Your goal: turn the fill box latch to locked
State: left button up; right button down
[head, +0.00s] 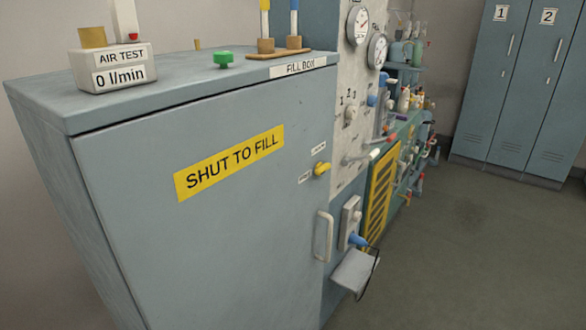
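The fill box (110,180) is a large blue-grey cabinet filling the left and middle of the head view. Its front door (230,240) looks shut and carries a yellow "SHUT TO FILL" sign (230,163). The latch (322,169) is a small yellow knob near the door's right edge, its handle pointing roughly sideways. Two small white labels, one above it (318,147) and one to its left (305,177), are too small to read, so I cannot tell its setting. A pale door handle (323,236) is below the latch. Neither gripper is in view.
An air test meter (113,68) reading 0 l/min and a green knob (223,60) are on the box top. Right of the door are a gauge panel (352,75), a lever with a white tip (373,154) and a grey tray (354,272). Open floor (480,230) lies right.

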aim_at(320, 167)
jog(key=l+u, duration=0.15)
jog(key=u, duration=0.2)
jog(key=i+l+u, duration=0.1)
jog(key=u, duration=0.3)
jog(key=l+u, duration=0.6)
jog(key=l, duration=0.15)
jog(key=l+u, duration=0.3)
jog(key=k+l+u, duration=0.1)
jog(key=l, duration=0.35)
jog(key=l+u, duration=0.1)
jog(key=l, duration=0.4)
jog(key=k+l+u, duration=0.1)
jog(key=l, duration=0.3)
jog(key=k+l+u, duration=0.1)
jog(key=l, duration=0.35)
jog(key=k, duration=0.1)
